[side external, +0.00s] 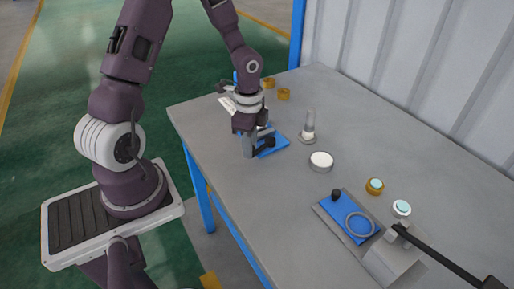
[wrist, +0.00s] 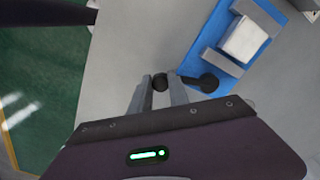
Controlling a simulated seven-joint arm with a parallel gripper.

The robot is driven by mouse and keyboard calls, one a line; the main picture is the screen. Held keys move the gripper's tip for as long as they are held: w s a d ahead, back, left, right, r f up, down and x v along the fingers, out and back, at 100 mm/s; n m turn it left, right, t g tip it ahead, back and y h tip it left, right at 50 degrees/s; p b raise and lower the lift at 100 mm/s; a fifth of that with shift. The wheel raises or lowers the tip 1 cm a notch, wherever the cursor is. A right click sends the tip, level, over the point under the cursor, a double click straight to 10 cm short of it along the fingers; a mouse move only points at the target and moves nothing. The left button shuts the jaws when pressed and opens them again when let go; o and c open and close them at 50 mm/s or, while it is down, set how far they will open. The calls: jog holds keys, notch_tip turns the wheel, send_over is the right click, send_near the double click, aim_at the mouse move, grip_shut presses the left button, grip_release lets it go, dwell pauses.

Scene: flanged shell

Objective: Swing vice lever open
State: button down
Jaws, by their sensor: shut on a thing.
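The vice (wrist: 262,10) shows in the wrist view as a blue base with two grey jaws and a white block (wrist: 245,40) between them. In the side view the vice (side external: 277,141) is partly hidden by my gripper. Its black lever (wrist: 209,84) runs from a round pivot toward the left, partly behind a finger. My gripper (wrist: 160,84) is shut on the lever's dark round knob (wrist: 160,81), which shows between the two grey fingers. In the side view my gripper (side external: 249,150) points down at the vice's left side.
A clear-topped cylinder (side external: 308,127) and a round white-topped part (side external: 321,161) stand right of the vice. A blue plate with a grey ring (side external: 345,226) and a grey press with a long black handle (side external: 440,262) lie nearer. Two brass rings (side external: 284,94) are behind. The front-left table is clear.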

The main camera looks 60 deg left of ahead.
jog(key=shift+s+a+m, duration=0.2)
jog(key=shift+a+m, duration=1.15)
jog(key=shift+m, duration=0.45)
jog(key=shift+a, duration=0.1)
jog(key=c, duration=1.3)
grip_release()
jog(key=shift+o, duration=0.3)
notch_tip(320, 180, up, 7)
jog(key=shift+r, duration=0.1)
